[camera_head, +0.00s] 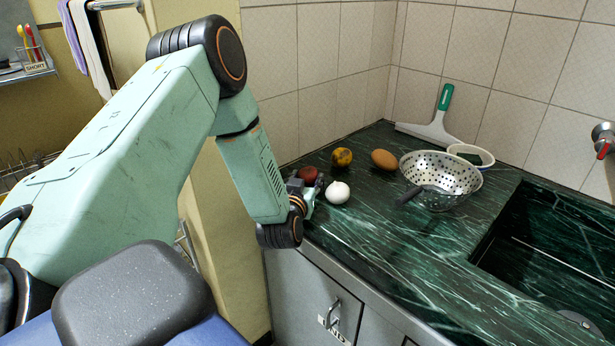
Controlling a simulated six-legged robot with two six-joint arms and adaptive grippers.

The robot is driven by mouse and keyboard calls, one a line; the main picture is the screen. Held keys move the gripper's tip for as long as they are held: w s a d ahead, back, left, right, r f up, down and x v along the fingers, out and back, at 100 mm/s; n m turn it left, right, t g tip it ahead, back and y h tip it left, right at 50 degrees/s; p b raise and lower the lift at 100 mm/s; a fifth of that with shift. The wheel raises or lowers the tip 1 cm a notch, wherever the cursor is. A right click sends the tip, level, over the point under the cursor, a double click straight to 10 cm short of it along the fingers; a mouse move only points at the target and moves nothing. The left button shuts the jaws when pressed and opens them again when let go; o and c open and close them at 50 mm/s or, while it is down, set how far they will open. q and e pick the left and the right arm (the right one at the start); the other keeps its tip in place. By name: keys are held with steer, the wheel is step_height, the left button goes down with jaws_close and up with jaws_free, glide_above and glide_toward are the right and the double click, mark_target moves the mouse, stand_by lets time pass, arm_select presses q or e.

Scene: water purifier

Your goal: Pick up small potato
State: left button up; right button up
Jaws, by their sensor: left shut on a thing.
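A small reddish-brown round thing (308,174), which I take to be the small potato, is at the left end of the dark green marble counter (385,245). My left gripper (316,188) reaches down to it from the left and is shut on it. The gripper partly covers its lower side, so I cannot tell whether it touches the counter. A white round thing (337,193) is just right of the fingertips. A yellow and dark mottled thing (342,157) and a brown oval thing (384,160) lie farther back. My right gripper is not in view.
A metal colander (440,172) with a dark handle stands right of the brown oval thing, with a white bowl (470,154) behind it. A green-handled squeegee (438,118) leans at the tiled wall. A sink (555,245) opens at the right. The front counter is clear.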

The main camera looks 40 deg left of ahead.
mark_target(307, 174)
arm_select(q)
step_height(307, 174, up, 9)
steer(key=p, duration=0.3)
steer(key=shift+f+p, duration=0.15)
steer(key=shift+p, duration=0.15)
steer(key=shift+r, duration=0.65)
